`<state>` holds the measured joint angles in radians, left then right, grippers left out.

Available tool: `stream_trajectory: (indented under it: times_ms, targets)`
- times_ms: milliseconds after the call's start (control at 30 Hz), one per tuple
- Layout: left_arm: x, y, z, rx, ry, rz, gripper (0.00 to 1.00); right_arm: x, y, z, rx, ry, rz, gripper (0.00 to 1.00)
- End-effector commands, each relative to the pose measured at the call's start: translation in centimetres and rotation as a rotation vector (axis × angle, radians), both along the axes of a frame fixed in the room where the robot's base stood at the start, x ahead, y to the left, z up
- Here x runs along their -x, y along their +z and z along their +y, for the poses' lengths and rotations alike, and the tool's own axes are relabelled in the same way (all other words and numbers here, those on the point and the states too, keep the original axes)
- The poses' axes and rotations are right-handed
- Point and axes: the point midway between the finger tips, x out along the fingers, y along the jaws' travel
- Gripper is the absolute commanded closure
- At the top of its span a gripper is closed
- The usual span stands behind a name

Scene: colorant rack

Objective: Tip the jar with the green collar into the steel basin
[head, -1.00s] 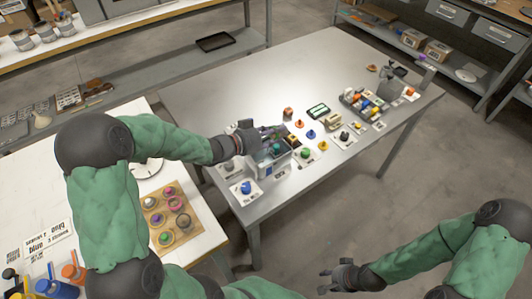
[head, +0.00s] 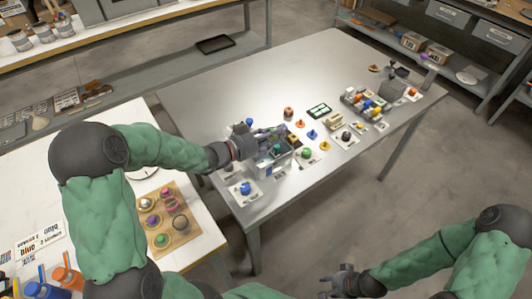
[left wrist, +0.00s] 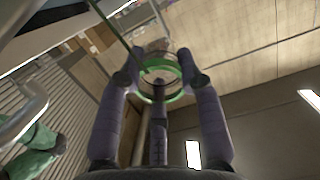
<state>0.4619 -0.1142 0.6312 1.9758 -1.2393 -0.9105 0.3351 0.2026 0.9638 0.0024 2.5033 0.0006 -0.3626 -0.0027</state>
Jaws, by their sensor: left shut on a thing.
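My left gripper (head: 268,138) is over the near part of the steel-topped table, among small coloured items. In the left wrist view its purple-grey fingers (left wrist: 160,85) are shut around a clear jar with a green collar (left wrist: 162,72). The jar's contents cannot be made out. In the head view the fingers and neighbouring items hide most of the jar. A grey box-like container (head: 273,168) stands just below the gripper; I cannot tell whether it is the steel basin. My right gripper (head: 332,281) is empty and open, away from the table at the lower right.
A blue-topped item (head: 246,188) stands at the table's near corner, and another blue knob (head: 250,122) is behind the gripper. Several coloured knobs and a crowded rack (head: 365,102) lie to the right. A wooden tray of jars (head: 178,238) is on the white table. The steel table's back is clear.

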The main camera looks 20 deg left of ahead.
Motion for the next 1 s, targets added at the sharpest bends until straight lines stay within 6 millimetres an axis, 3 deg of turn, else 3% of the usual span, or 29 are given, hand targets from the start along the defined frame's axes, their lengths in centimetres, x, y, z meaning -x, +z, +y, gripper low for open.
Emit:
stream_trajectory:
  times_ms: [1000]
  targets:
    - [0.2, 2.1, 0.2, 0.054, 0.001, -0.091, 0.97, 0.0, -1.0, 0.0, 0.000, 0.000, 0.000, 0.60]
